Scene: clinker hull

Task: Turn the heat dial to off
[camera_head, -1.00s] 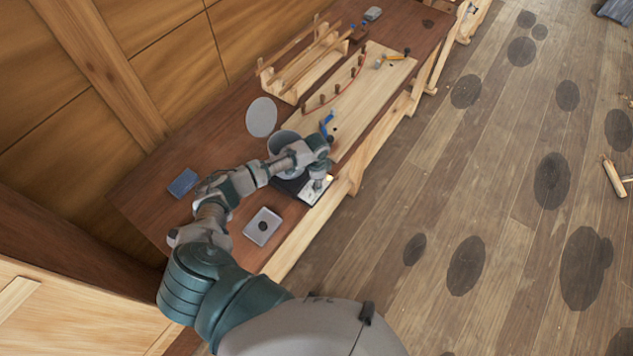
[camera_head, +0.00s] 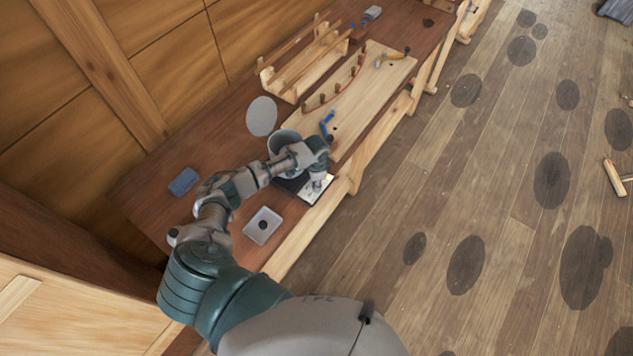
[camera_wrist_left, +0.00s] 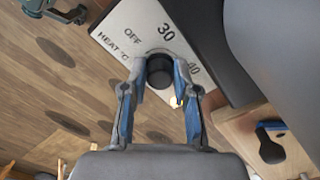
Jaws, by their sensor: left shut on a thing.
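The heat dial (camera_wrist_left: 160,72) is a dark round knob on a pale panel (camera_wrist_left: 138,26) marked OFF, 30, 40 and HEAT °C, seen in the left wrist view. My left gripper (camera_wrist_left: 159,78) is shut on the dial, one blue-padded finger on each side of it. The dial's pointer is hidden, so I cannot tell its setting. In the head view my left gripper (camera_head: 317,182) reaches down to the panel (camera_head: 318,191) at the bench's front edge. The dial itself is hidden there.
A grey pot (camera_head: 284,139) stands behind my gripper, with a round grey disc (camera_head: 262,116) beyond it. A grey tray (camera_head: 262,225) and a blue block (camera_head: 183,181) lie on the bench. A wooden board (camera_head: 365,92) with pegs lies farther along. The floor at right is mostly open.

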